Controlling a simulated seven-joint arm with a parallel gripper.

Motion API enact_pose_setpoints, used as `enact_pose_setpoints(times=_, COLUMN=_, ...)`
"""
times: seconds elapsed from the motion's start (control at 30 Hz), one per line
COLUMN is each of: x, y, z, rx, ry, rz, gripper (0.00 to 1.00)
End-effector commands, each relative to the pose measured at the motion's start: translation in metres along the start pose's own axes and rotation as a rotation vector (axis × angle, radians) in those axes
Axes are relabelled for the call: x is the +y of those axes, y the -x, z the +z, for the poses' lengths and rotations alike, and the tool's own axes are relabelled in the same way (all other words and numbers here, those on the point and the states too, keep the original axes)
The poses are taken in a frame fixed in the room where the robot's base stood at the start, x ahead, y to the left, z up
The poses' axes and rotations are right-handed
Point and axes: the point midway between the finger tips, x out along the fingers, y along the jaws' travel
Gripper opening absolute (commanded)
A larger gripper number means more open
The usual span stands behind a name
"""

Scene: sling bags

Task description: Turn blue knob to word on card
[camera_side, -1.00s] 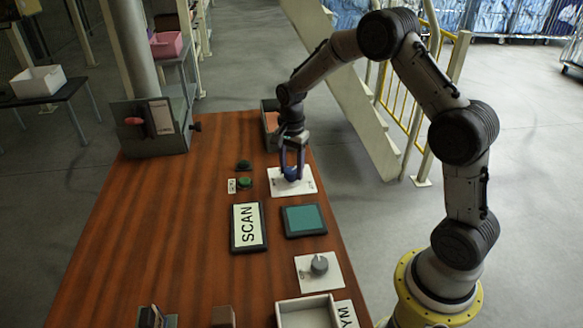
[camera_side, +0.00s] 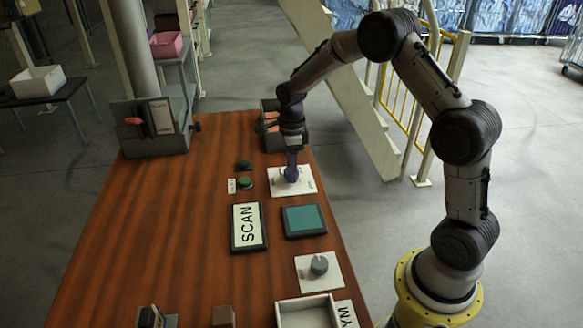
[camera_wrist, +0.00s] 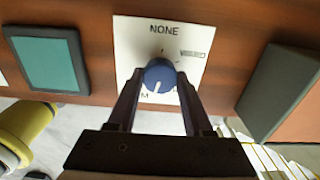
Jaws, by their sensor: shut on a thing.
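The blue knob (camera_wrist: 160,77) sits on a white plate (camera_wrist: 135,40) fixed to the table. My gripper (camera_wrist: 159,82) is shut on the knob, one finger on each side. In the wrist view the knob's white mark points down and slightly left. "NONE" reads at the plate's top; a word at its right is too blurred to read, and the lower labels are partly hidden by my fingers. In the side view my gripper (camera_side: 291,172) covers most of the knob. The card (camera_side: 248,227) in a dark frame reads "SCAN".
A teal panel (camera_side: 304,219) lies right of the card. A green button (camera_side: 245,183) and a dark button (camera_side: 244,164) are left of the knob plate. A grey knob (camera_side: 319,264) and a white tray (camera_side: 306,313) are nearer. An open bin (camera_side: 270,137) stands behind.

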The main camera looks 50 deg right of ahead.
Motion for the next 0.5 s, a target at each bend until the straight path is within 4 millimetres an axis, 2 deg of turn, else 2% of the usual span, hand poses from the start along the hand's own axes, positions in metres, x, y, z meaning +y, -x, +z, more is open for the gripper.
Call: enact_pose_setpoints(times=0.5, x=-0.0008, y=0.0027, z=0.001, rx=-0.003, ry=-0.116, rz=-0.004, gripper=0.0)
